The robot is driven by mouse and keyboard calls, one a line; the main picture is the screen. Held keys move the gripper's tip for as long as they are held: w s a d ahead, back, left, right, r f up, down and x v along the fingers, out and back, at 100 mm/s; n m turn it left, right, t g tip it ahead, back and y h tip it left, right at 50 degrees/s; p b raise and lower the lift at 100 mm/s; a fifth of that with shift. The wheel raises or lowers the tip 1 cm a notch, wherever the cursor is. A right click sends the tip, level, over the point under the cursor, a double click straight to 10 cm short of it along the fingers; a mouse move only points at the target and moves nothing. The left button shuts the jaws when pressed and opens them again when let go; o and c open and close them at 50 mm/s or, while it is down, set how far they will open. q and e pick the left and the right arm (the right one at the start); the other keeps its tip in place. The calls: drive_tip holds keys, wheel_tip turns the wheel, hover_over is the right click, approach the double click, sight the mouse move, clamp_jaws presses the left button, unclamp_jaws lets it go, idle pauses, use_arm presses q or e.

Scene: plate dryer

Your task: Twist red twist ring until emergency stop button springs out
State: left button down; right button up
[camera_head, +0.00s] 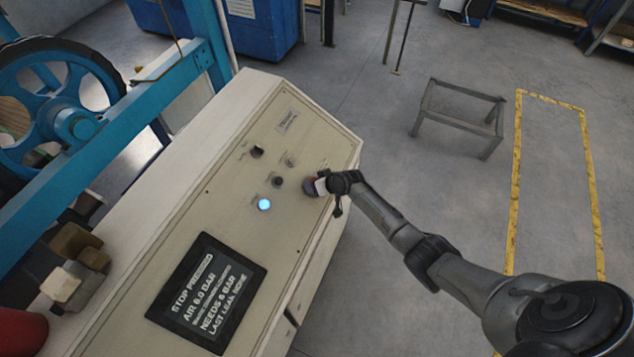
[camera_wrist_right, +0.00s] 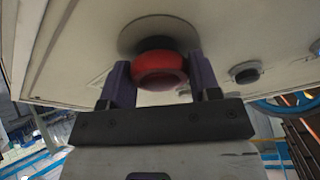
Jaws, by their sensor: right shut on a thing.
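The red twist ring (camera_wrist_right: 160,68) of the emergency stop button fills the middle of the right wrist view, on a dark collar against the beige panel. My right gripper (camera_wrist_right: 159,82) has one purple-grey finger on each side of the ring and is shut on it. In the head view my right gripper (camera_head: 318,186) is at the right side of the sloping control panel (camera_head: 225,215), and it hides most of the button. My left gripper is not in view.
A lit blue-white button (camera_head: 264,204), dark knobs (camera_head: 257,151) and a screen (camera_head: 206,293) reading "STOP PRESSED" are on the panel. A blue wheel and frame (camera_head: 75,125) stand left. A low metal stand (camera_head: 458,118) is on open floor to the right.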

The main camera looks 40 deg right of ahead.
drive_tip(key=shift+f, duration=0.1)
idle(0.3)
drive_tip(key=o, duration=0.9)
drive_tip(key=shift+o, duration=0.2)
drive_tip(key=p+v, duration=0.1)
drive_tip(key=v, duration=1.3)
drive_tip(key=shift+w, duration=0.1)
